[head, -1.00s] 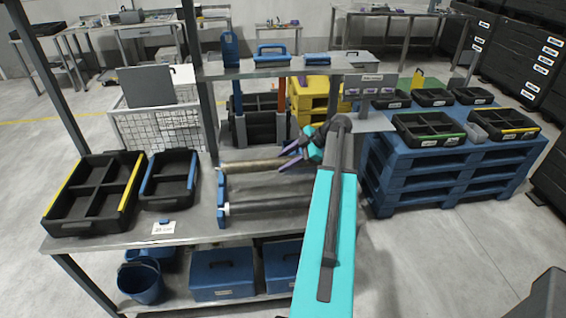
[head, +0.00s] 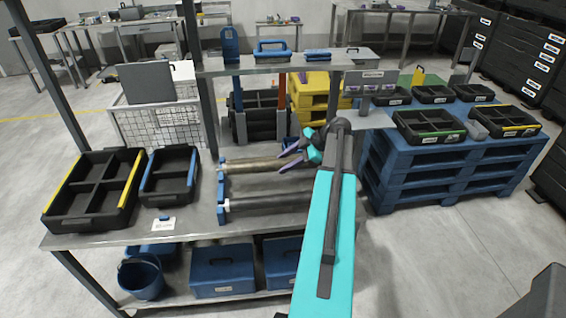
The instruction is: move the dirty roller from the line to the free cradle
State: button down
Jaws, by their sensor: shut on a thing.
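A brownish, dirty-looking roller (head: 252,165) lies left to right over the back part of a rack on the metal bench, in the head view. My gripper (head: 282,161), with purple fingers, is at its right part and is shut on it. The roller's left end is at a blue end support (head: 221,182); I cannot tell whether it rests there or is just above. A dark roller (head: 265,202) lies parallel in front of it, its pale left end at another blue support (head: 222,213). My arm hides the right ends of both rollers.
Two black divided trays, one yellow-edged (head: 57,192) and one blue-edged (head: 147,178), stand left on the bench. A shelf (head: 300,66) spans behind and above the rollers. A blue pallet stack (head: 410,172) with trays stands to the right. Blue boxes (head: 222,270) sit below.

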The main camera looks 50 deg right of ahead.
jog(key=shift+f, duration=0.55)
jog(key=shift+f, duration=0.75)
jog(key=shift+f, duration=0.35)
jog(key=shift+f, duration=0.7)
jog(key=shift+f, duration=0.25)
jog(key=shift+b, duration=0.85)
jog(key=shift+f, duration=0.2)
jog(key=shift+f+b, duration=0.7)
jog(key=shift+b, duration=0.3)
